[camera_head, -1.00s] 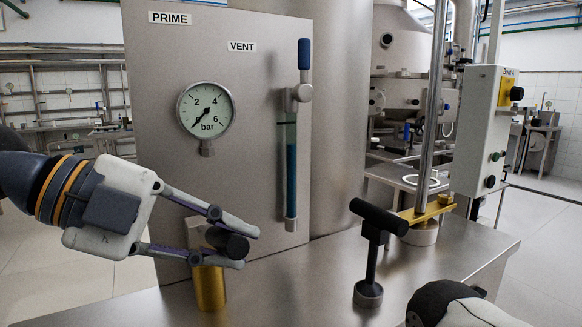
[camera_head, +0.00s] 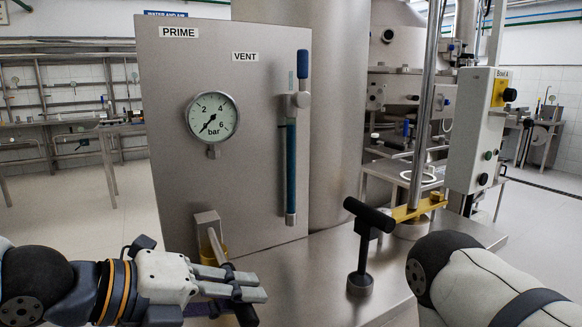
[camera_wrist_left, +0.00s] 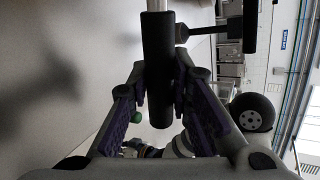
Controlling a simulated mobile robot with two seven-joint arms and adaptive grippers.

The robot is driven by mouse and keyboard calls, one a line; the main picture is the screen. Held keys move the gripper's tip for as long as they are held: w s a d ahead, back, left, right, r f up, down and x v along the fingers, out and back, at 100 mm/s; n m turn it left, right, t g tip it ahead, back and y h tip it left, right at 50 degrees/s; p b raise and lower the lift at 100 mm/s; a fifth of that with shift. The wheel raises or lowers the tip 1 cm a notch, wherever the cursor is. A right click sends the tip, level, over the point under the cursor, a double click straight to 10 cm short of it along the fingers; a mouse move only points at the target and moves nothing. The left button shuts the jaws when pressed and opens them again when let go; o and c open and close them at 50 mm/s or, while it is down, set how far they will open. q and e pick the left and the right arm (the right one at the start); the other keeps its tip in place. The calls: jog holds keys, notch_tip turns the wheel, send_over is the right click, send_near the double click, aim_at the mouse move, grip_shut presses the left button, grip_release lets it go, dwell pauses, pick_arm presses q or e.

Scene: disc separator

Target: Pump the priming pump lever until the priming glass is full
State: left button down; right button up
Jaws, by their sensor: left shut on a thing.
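The priming pump lever has a black grip (camera_head: 245,314) on a metal bar running up to the pump's bracket and brass body (camera_head: 207,228), at the foot of the panel. My left gripper (camera_head: 252,285) is shut on this grip, low in the head view. In the left wrist view the black grip (camera_wrist_left: 158,60) lies between my two fingers (camera_wrist_left: 158,98). The priming glass (camera_head: 291,175) is an upright tube on the panel's right, with blue-green liquid showing up to near its top. My right gripper is out of view; only part of that arm shows.
The pressure gauge (camera_head: 212,117) has its needle at the low end. A blue-handled vent valve (camera_head: 302,65) sits above the glass. A black T-handle (camera_head: 369,216) stands on the steel deck near my right arm. A grey control box (camera_head: 470,135) is at right.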

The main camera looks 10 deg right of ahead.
pick_arm(q)
jog(key=shift+d+f+n+g+b, duration=0.1)
jog(key=shift+f+n+g+b, duration=0.3)
jog(key=shift+b, duration=0.6)
jog(key=shift+w+r+b, duration=0.1)
jog(key=shift+r+b, duration=0.25)
jog(key=shift+r, duration=0.35)
jog(key=r+n+g, duration=0.1)
jog(key=r, duration=0.1)
jog(key=r+n+g+h, duration=0.1)
jog(key=r, duration=0.2)
jog(key=r+n, duration=0.1)
jog(key=r, duration=0.2)
jog(key=shift+w+a+r+g, duration=0.2)
jog(key=shift+w+a+g, duration=0.1)
jog(key=shift+g, duration=0.1)
jog(key=shift+w+r+n+g+h, duration=0.25)
jog(key=shift+r+n+g+h, duration=0.15)
jog(key=shift+r, duration=0.55)
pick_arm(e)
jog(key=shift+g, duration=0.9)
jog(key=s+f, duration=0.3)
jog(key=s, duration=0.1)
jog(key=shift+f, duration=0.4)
pick_arm(q)
jog(key=c, duration=1.6)
grip_release()
jog(key=shift+c, duration=0.2)
jog(key=o, duration=0.9)
jog(key=shift+o, duration=0.5)
